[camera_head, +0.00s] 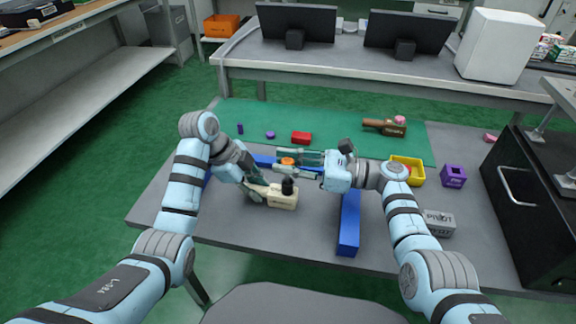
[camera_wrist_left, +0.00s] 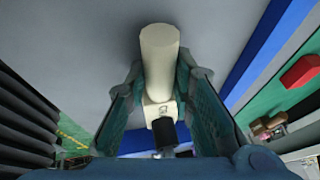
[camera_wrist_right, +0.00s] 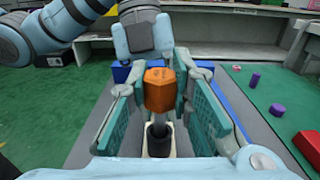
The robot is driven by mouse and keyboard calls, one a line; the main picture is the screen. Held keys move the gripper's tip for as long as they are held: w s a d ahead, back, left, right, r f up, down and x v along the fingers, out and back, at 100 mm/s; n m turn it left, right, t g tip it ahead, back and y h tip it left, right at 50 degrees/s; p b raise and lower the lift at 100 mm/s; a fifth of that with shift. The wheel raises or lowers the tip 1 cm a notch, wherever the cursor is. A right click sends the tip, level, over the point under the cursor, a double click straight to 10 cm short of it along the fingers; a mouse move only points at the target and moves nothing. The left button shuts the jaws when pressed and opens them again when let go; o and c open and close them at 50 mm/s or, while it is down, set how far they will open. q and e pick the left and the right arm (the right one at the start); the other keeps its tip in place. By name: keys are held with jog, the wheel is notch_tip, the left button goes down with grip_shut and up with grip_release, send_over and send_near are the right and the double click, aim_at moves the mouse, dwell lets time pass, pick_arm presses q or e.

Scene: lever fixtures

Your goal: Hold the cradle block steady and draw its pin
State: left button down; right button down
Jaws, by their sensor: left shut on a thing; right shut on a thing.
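The cream cradle block (camera_head: 284,199) lies on the grey table and carries an upright black collar (camera_head: 288,186). Its rounded cream handle (camera_wrist_left: 160,55) shows in the left wrist view. My left gripper (camera_head: 257,190) is shut on that handle from the left. The pin has an orange faceted head (camera_wrist_right: 160,90) and a thin grey shaft pointing down toward the collar. My right gripper (camera_head: 284,161) is shut on the orange head above the block. Whether the shaft's lower end is still inside the collar cannot be told.
A blue bar (camera_head: 348,225) stands right of the block, and another blue bar runs behind it.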

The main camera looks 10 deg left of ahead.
jog(key=shift+r, duration=1.6)
jog(key=shift+r, duration=0.1)
jog(key=shift+r, duration=0.9)
pick_arm(q)
jog(key=c, duration=1.3)
grip_release()
jog(key=v, duration=0.3)
jog(key=shift+a, duration=0.4)
jog(key=s+a, duration=0.1)
jog(key=a, duration=0.2)
jog(key=s+a, duration=0.2)
jog(key=a, duration=0.1)
jog(key=s+a, duration=0.1)
jog(key=a, duration=0.2)
jog(key=shift+s+a, duration=0.35)
jog(key=shift+s, duration=0.05)
pick_arm(e)
jog(key=shift+a, duration=0.1)
pick_arm(q)
jog(key=shift+s+a, duration=0.1)
jog(key=shift+a, duration=0.1)
jog(key=shift+d, duration=0.1)
